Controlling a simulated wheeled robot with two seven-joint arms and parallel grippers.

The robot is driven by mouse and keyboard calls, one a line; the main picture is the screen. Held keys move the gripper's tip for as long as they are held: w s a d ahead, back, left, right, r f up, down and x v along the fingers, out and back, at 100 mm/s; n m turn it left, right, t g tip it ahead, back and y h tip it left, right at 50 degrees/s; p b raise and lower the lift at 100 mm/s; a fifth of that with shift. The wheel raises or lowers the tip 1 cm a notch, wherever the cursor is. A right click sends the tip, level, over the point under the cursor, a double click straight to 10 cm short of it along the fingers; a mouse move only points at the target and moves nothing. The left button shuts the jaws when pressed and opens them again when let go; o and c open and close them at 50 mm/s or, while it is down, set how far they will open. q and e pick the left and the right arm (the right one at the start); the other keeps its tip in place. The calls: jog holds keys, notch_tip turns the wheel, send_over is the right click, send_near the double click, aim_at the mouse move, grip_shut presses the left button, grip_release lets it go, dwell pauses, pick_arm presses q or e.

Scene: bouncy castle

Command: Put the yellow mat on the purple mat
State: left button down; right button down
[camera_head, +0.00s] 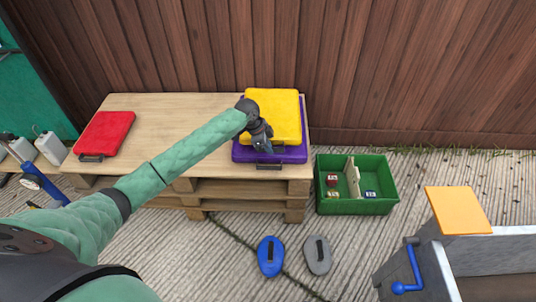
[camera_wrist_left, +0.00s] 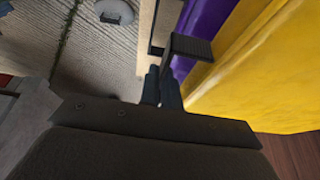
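The yellow mat (camera_head: 275,112) lies on top of the purple mat (camera_head: 294,154), which rests on the right end of the wooden pallet stack. The yellow mat sits toward the back, and a purple strip shows at its front and right. My left gripper (camera_head: 264,143) is at the front edge of the yellow mat, above the purple front strip. In the left wrist view, its fingers (camera_wrist_left: 160,80) are close together with nothing visible between them, beside the yellow mat (camera_wrist_left: 250,65) and the purple mat (camera_wrist_left: 197,27). A dark handle (camera_wrist_left: 192,47) shows just past the fingertips. My right gripper is out of view.
A red mat (camera_head: 105,133) lies at the pallet's (camera_head: 160,120) left end. A green divided crate (camera_head: 375,204) with small items stands to the right. Blue (camera_head: 270,262) and grey (camera_head: 319,263) pads lie on the ground in front. A wooden wall rises behind.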

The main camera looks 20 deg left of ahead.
pick_arm(q)
jog(key=f, duration=0.3)
jog(key=shift+w+a+f, duration=0.15)
jog(key=shift+a+f, duration=0.1)
jog(key=shift+f, duration=0.3)
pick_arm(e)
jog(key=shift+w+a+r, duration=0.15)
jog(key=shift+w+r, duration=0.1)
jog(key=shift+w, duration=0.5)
pick_arm(q)
jog(key=shift+f, duration=0.15)
